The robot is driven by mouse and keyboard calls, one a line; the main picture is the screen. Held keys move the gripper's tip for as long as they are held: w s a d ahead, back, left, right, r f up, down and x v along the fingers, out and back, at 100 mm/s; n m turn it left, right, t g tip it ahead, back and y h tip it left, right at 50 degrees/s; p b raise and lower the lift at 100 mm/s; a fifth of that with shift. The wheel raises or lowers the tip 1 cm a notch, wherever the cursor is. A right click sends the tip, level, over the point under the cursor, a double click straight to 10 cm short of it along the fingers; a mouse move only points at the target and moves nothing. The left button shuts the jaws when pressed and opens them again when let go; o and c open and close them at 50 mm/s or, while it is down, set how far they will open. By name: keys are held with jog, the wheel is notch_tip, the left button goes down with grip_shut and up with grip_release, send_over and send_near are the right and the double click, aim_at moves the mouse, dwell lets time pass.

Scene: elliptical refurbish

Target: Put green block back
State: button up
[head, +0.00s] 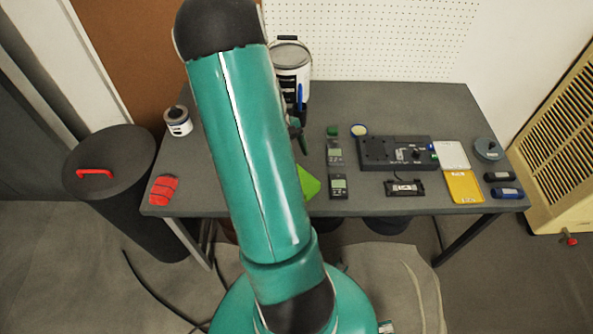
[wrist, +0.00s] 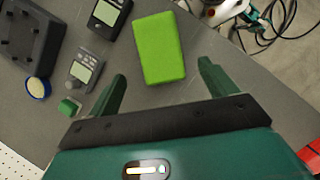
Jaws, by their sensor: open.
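The green block (wrist: 158,47) lies flat on the grey table in the wrist view, between and just beyond my two fingertips. In the head view only a corner of the green block (head: 309,183) shows, to the right of my teal arm, which hides the rest. My gripper (wrist: 162,78) is open and empty, with one finger on either side of the block's near end in the picture. A small green piece (wrist: 69,107) sits by a grey meter (wrist: 85,67) left of my left finger.
A red item (head: 163,190) lies at the left edge. The table's edge is close to the block.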

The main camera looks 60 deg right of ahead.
jog(key=shift+v, duration=1.7)
jog(key=w+a+r+n+t+h, duration=0.1)
jog(key=w+a+r+t, duration=0.1)
jog(key=w+a+r, duration=0.45)
jog(key=w+a+r+n+t+h, duration=0.15)
jog(key=w+a+r, duration=0.25)
jog(key=a+r, duration=0.45)
jog(key=s+a+r+t, duration=0.2)
jog(key=a+r+t, duration=0.1)
jog(key=a, duration=0.8)
jog(key=s+a+r+n+t+y, duration=0.1)
jog(key=s+a+r+t, duration=0.2)
jog(key=a+r, duration=0.3)
jog(key=a, duration=0.5)
jog(key=shift+s+a+t, duration=0.15)
jog(key=shift+a+t, duration=0.2)
jog(key=shift+r, duration=0.15)
